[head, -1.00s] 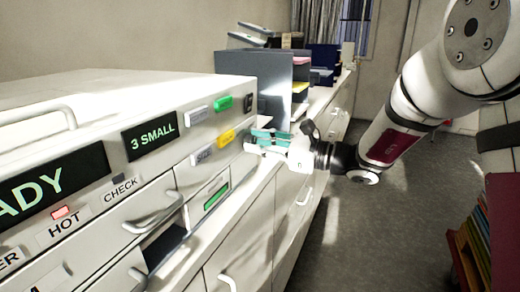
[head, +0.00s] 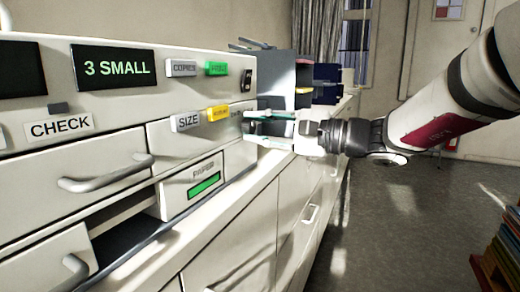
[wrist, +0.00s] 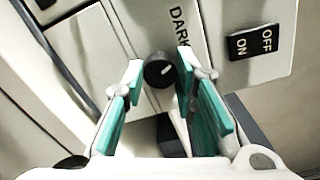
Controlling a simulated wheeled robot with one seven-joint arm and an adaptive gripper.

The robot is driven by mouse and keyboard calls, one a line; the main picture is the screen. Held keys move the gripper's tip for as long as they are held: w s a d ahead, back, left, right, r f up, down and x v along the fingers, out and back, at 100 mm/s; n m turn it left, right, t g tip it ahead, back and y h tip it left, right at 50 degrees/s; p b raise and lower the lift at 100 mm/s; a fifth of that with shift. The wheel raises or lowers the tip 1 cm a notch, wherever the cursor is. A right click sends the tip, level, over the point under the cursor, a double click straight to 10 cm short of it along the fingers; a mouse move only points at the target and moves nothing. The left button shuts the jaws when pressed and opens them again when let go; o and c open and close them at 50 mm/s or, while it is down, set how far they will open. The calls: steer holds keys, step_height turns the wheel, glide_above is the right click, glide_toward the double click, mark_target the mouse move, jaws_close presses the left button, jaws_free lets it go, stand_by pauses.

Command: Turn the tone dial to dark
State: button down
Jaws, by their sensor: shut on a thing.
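The tone dial (wrist: 155,76) is a small round black knob with a white pointer line, on the pale machine front. It sits between my fingertips in the wrist view, and its pointer line slants up and right. The word DARK (wrist: 181,28) is printed above it and slightly right. My gripper (head: 250,128) reaches the right end of the machine front in the head view, and its teal fingers also show in the wrist view (wrist: 158,68). The fingers are shut on the dial from both sides. The dial itself cannot be made out in the head view.
An ON/OFF switch (wrist: 253,42) is beside the dial. In the head view, a yellow button (head: 217,113) and SIZE button (head: 187,121) lie left of my fingers, above the paper drawer (head: 192,187). Grey dividers (head: 277,75) stand behind.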

steer(key=n+b, duration=0.3)
steer(key=b, duration=0.3)
steer(key=shift+f, duration=0.2)
steer(key=shift+r+n+b, duration=0.1)
steer(key=shift+n+b, duration=0.2)
steer(key=shift+n, duration=0.2)
steer(key=c, duration=1.3)
jaws_free()
steer(key=shift+d+r, duration=0.1)
steer(key=v, duration=1.2)
